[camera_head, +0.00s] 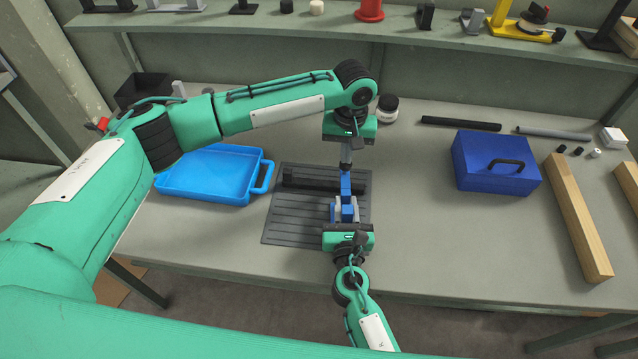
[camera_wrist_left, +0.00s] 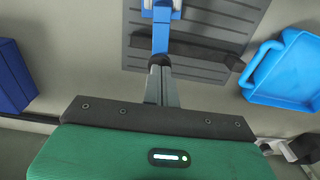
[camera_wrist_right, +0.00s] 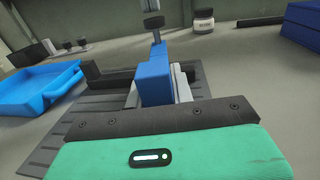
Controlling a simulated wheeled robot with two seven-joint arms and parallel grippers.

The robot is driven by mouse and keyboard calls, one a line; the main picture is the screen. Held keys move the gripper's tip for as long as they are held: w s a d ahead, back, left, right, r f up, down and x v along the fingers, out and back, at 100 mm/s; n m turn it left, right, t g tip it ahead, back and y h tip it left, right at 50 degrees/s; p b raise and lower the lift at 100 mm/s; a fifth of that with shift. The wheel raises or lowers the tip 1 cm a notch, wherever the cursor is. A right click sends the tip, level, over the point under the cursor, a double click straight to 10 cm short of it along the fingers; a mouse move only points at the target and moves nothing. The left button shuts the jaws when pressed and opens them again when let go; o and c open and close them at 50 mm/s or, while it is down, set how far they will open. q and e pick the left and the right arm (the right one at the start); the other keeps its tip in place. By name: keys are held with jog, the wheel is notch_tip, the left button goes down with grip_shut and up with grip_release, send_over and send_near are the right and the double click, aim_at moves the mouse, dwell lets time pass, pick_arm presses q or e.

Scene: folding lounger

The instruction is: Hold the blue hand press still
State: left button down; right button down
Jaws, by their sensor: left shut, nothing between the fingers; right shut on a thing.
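The blue hand press (camera_head: 346,203) stands on the dark ribbed mat (camera_head: 290,225) at the middle of the workbench. Its lever, with a dark knob, points toward my left gripper (camera_head: 346,162). The left gripper is shut and empty; in the left wrist view its closed fingers (camera_wrist_left: 161,88) meet the knob end of the blue lever (camera_wrist_left: 161,38), and I cannot tell if they touch. My right gripper (camera_head: 345,213) is shut on the press body from the near side. In the right wrist view the blue press (camera_wrist_right: 153,75) fills the space at the fingers, hiding part of the grip.
A dark blue box (camera_head: 495,180), wooden beam (camera_head: 578,220) and rods (camera_head: 460,124) are at right. A jar (camera_head: 388,110) stands behind. Bench between mat and box is clear.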

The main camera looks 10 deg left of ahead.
jog(key=shift+s+f, duration=0.1)
jog(key=shift+f, duration=0.25)
pick_arm(q)
notch_tip(320, 180, up, 7)
jog(key=shift+f, duration=0.15)
pick_arm(e)
jog(key=c, duration=1.1)
grip_release()
pick_arm(q)
jog(key=shift+w, duration=0.15)
pick_arm(e)
jog(key=shift+r, duration=0.15)
pick_arm(q)
jog(key=shift+f+b, duration=1.05)
jog(key=shift+f, duration=0.05)
pick_arm(e)
jog(key=shift+s+d, duration=0.2)
jog(key=shift+s, duration=1.25)
jog(key=shift+s+d, duration=0.15)
jog(key=shift+s, duration=1.25)
jog(key=shift+s+d, duration=0.2)
jog(key=shift+s, duration=1.25)
